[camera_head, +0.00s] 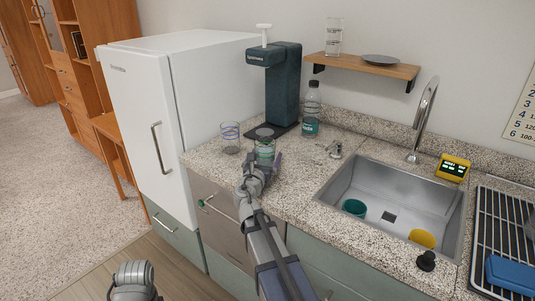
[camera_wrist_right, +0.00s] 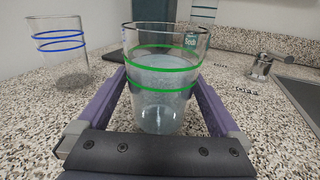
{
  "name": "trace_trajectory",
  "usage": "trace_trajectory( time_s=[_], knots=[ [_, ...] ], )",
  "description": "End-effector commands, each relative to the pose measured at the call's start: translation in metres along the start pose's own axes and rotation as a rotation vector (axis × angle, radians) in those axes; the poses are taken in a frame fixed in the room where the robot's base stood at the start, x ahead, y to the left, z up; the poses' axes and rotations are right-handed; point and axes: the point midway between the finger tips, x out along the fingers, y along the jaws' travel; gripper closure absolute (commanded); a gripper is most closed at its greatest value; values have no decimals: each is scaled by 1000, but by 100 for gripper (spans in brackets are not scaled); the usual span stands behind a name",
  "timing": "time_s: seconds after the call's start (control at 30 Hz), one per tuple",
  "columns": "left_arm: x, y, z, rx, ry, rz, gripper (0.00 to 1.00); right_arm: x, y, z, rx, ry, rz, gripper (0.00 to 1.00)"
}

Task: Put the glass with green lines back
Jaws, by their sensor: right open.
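The glass with green lines (camera_wrist_right: 162,85) stands upright on the speckled counter and seems to hold a pale liquid. In the head view it (camera_head: 265,149) is in front of the dark green dispenser, with its lower part hidden by my right gripper. My right gripper (camera_wrist_right: 160,105) is open, with its two purple fingers on either side of this glass. A gap shows beside the glass at the left finger; I cannot tell whether the right finger touches it. My left gripper is out of view.
A glass with blue lines (camera_head: 230,137) stands close to the left. The dispenser (camera_head: 284,85) and a bottle (camera_head: 311,110) stand behind. A wall shelf (camera_head: 350,65) bears a clear glass (camera_head: 334,38) and a plate (camera_head: 380,60). The sink (camera_head: 385,195) holds two cups.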

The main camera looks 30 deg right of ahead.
Motion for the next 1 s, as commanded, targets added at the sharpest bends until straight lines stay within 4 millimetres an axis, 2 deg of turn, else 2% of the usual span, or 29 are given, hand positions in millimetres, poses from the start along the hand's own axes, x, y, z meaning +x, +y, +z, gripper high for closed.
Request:
trace_trajectory(
  time_s=[0.03,0.1,0.4,0.6,1.0],
  knots=[
    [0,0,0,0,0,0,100,-16,-2,0,0,0,2,0],
    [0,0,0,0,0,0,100,-31,-2,0,0,0,3,0],
    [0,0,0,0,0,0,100,-81,-1,0,0,0,1,0],
    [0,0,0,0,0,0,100,-94,-1,0,0,0,0,0],
    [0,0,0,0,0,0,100,-95,0,0,0,0,-1,0]
  ],
)
